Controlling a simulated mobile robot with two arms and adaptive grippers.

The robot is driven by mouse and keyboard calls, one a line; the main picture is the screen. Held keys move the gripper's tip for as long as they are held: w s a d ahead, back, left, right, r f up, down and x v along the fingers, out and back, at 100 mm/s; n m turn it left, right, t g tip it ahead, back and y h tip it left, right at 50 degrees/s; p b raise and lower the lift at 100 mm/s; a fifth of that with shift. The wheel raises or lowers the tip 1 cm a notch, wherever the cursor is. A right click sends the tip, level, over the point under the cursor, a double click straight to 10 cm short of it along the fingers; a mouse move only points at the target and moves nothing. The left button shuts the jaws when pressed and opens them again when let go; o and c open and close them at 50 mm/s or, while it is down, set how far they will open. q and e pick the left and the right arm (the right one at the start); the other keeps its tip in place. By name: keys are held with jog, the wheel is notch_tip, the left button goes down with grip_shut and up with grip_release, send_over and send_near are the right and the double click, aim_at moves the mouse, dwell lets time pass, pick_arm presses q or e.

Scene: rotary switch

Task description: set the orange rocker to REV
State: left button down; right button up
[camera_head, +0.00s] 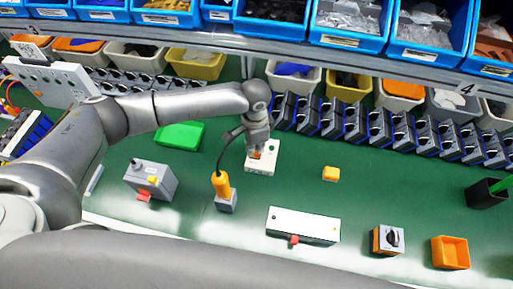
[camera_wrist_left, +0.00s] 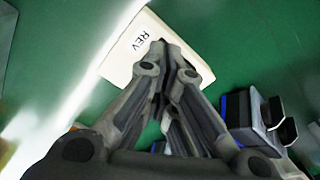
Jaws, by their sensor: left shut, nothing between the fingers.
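A small white switch box (camera_head: 270,162) lies on the green table near the middle of the head view. Its orange rocker (camera_head: 256,154) shows as a small patch just under my left gripper (camera_head: 258,146). In the left wrist view the white box (camera_wrist_left: 120,62) carries a label (camera_wrist_left: 138,40) reading REV, beyond the fingertips. My left gripper (camera_wrist_left: 165,50) is shut and empty, its tips over the box. The fingers hide the rocker in the wrist view, so its position cannot be told; nor can I tell if the tips touch it. My right gripper is not in view.
An orange-topped device (camera_head: 221,185) with a cable stands left of the box. A grey box (camera_head: 150,180), a long white box (camera_head: 303,226), a rotary switch (camera_head: 388,240) and an orange tray (camera_head: 450,253) surround it.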

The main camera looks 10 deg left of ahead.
pick_arm(q)
jog(key=shift+f, duration=0.7)
jog(key=shift+s, duration=0.1)
notch_tip(320, 180, up, 7)
jog(key=p, duration=0.7)
dwell(0.4)
dwell(0.5)
